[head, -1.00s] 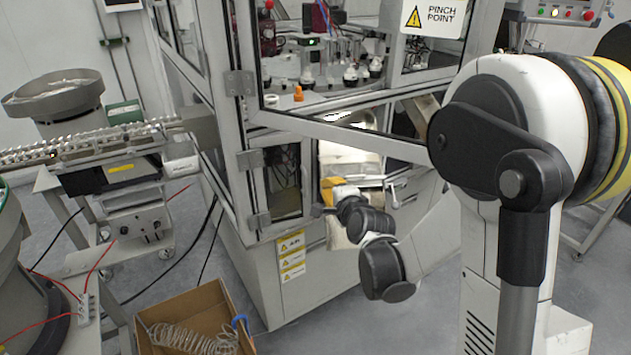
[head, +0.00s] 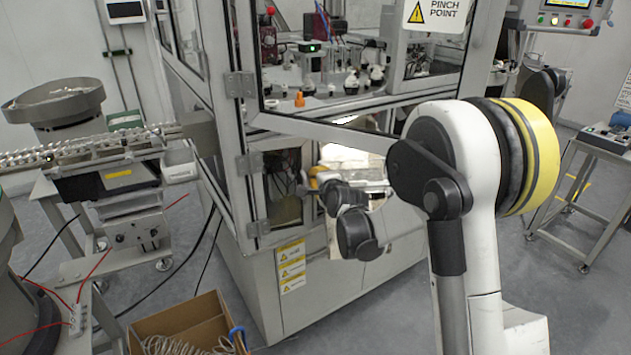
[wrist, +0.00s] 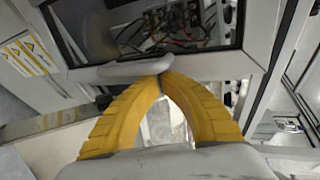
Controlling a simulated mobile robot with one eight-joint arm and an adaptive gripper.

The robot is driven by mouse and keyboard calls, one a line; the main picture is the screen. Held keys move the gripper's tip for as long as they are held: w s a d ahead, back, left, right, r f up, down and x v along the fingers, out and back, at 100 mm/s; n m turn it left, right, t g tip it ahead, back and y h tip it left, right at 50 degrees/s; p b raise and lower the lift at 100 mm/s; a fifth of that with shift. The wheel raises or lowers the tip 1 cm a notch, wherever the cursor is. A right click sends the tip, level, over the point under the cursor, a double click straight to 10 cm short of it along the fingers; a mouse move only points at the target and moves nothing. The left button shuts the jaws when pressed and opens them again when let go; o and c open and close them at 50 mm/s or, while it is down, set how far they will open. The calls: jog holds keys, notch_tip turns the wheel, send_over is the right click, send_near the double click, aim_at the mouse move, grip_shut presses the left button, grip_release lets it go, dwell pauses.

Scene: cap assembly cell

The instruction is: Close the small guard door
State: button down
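The small guard door (head: 257,190) is a grey-framed window panel low on the machine, hinged at its left side in the head view. It stands open, with a bright gap to the right of its free edge. In the wrist view its window (wrist: 175,25) shows wiring behind, and a pale grey handle (wrist: 125,71) runs along the lower frame. My gripper (wrist: 161,77) has yellow fingers whose tips meet at the right end of the handle. Whether they pinch it or only touch it I cannot tell. In the head view my gripper (head: 317,180) is small and partly hidden by my arm.
A larger framed guard with a pinch point sign (head: 435,15) hangs above my arm. A cardboard box (head: 185,318) with a coiled hose stands on the floor in front. A feeder bowl (head: 55,103) and rail stand at left. Floor at right is clear up to a cart (head: 600,140).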

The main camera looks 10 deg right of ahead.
jog(key=shift+w, duration=0.15)
jog(key=w, duration=0.4)
jog(key=shift+w+a, duration=0.3)
